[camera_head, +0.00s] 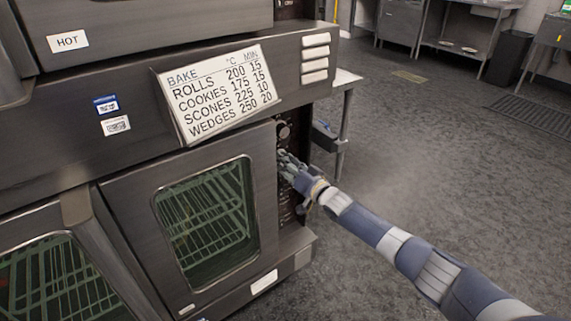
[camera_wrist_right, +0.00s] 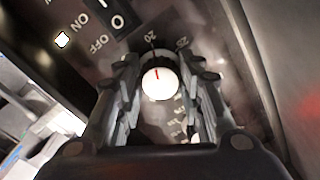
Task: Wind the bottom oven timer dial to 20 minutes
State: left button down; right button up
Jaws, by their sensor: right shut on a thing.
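The bottom oven (camera_head: 130,200) is grey, with a windowed door and a narrow dark control panel (camera_head: 287,215) along its right side. My right gripper (camera_head: 287,163) reaches that panel from the right, and its fingers hide part of it. In the right wrist view, the gripper (camera_wrist_right: 158,98) is shut on the timer dial, with a finger on each side. The dial (camera_wrist_right: 160,84) has a white face with a red pointer line. The line points up toward the printed 20, with 25 to its right. My left gripper is not in view.
A dark knob (camera_head: 283,130) is higher on the panel. An ON/OFF rocker switch (camera_wrist_right: 110,18) is near the dial. A side table (camera_head: 340,105) stands behind; the floor at right is open.

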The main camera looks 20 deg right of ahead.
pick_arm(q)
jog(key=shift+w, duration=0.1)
pick_arm(e)
jog(key=shift+f, duration=0.1)
jog(key=o, duration=1)
jog(key=shift+c, duration=0.2)
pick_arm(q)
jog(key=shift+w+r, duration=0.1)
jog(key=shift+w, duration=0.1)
pick_arm(e)
jog(key=shift+o, duration=0.5)
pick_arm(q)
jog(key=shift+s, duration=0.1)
pick_arm(e)
jog(key=v, duration=1.2)
